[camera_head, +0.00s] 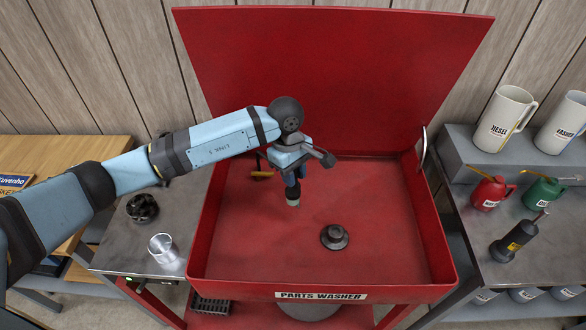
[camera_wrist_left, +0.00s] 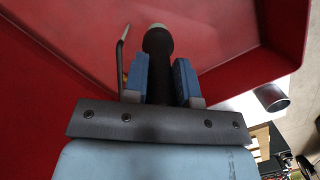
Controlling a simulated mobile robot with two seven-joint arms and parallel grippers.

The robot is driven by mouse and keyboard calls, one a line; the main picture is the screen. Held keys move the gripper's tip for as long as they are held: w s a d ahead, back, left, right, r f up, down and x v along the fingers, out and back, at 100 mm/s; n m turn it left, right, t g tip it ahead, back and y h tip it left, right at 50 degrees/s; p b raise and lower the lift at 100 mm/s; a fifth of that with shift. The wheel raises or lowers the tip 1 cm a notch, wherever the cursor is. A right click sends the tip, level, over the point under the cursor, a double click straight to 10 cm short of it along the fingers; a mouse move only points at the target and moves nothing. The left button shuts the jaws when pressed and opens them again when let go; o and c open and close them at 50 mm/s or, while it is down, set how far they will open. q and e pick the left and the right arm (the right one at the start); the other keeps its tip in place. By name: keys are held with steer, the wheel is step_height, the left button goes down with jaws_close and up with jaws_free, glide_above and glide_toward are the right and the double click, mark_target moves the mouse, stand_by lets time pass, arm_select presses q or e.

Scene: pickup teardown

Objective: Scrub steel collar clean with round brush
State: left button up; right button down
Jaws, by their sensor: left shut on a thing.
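My left gripper (camera_head: 293,178) hangs over the red washer basin, pointing down, shut on the round brush (camera_head: 293,197). The brush has a dark body and a pale tip. In the left wrist view the brush (camera_wrist_left: 157,42) sits between the two blue fingers, its pale end pointing away from the gripper. A dark, flanged round piece with a raised hub, which looks like the steel collar (camera_head: 334,237), lies on the basin floor. It is to the right of the brush and nearer the front, apart from it. My right gripper is not in view.
The red parts washer (camera_head: 236,271) has low walls and a raised lid (camera_head: 330,70). A spout with a yellow part (camera_head: 262,174) stands behind the gripper. A shiny cylinder (camera_head: 163,248) and a black round part (camera_head: 142,207) sit on the left bench. Jugs and oil cans stand right.

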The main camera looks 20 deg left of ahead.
mark_target(294, 203)
arm_select(q)
step_height(294, 203, down, 7)
steer(key=shift+r+b, duration=0.2)
steer(key=shift+b, duration=1)
step_height(294, 203, down, 5)
steer(key=b, duration=0.3)
steer(key=shift+b, duration=0.35)
steer(key=shift+f+b, duration=0.45)
steer(key=shift+f, duration=0.05)
steer(key=shift+r, duration=0.15)
